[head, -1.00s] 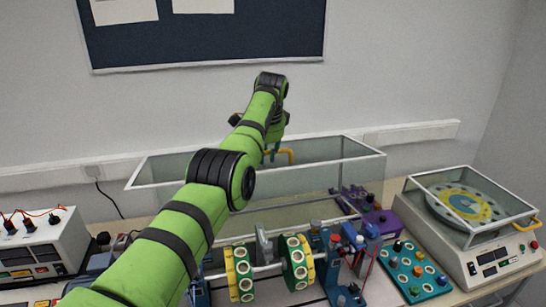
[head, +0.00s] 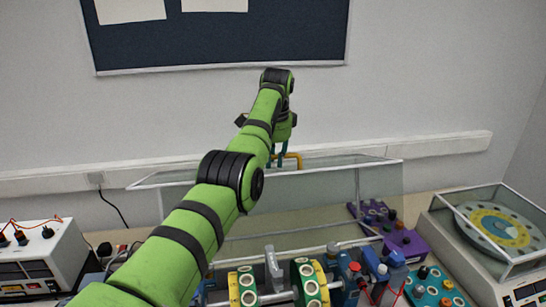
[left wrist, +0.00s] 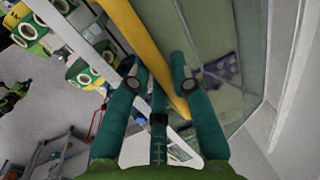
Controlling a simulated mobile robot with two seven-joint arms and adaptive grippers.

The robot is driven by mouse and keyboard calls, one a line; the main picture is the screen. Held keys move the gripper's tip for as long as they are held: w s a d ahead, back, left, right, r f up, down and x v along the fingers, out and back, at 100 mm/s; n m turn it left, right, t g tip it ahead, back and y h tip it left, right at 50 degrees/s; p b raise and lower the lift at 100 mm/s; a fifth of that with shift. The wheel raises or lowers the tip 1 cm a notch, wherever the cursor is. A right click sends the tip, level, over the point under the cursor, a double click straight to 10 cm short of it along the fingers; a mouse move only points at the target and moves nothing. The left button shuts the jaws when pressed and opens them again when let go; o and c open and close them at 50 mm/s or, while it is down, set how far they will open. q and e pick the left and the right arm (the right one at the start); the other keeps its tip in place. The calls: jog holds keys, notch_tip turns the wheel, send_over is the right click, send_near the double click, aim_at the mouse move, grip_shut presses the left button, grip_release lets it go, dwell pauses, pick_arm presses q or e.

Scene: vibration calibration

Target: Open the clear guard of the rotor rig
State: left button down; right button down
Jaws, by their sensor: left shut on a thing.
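The clear guard (head: 310,197) is a see-through box with pale edges, raised behind and above the rotor rig. Its yellow handle (head: 293,156) is at the top edge in the head view. My left gripper (head: 278,155) reaches over the guard from the left and is shut on the handle. The rotor (head: 275,285) has yellow and green discs with pale holes on a shaft, partly cut off below. My right gripper is out of view.
A white power box (head: 40,260) with red leads stands at the left. A purple block (head: 402,241) and a teal knob board (head: 433,285) are to the right. A turntable unit under a clear cover (head: 495,225) stands at the far right. The wall is close behind.

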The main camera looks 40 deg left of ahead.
pick_arm(q)
jog(key=c, duration=1.1)
grip_release()
jog(key=shift+r, duration=0.15)
jog(key=shift+d, duration=0.1)
jog(key=r, duration=0.5)
jog(key=s+d+r, duration=0.1)
jog(key=r, duration=0.1)
jog(key=shift+r, duration=0.25)
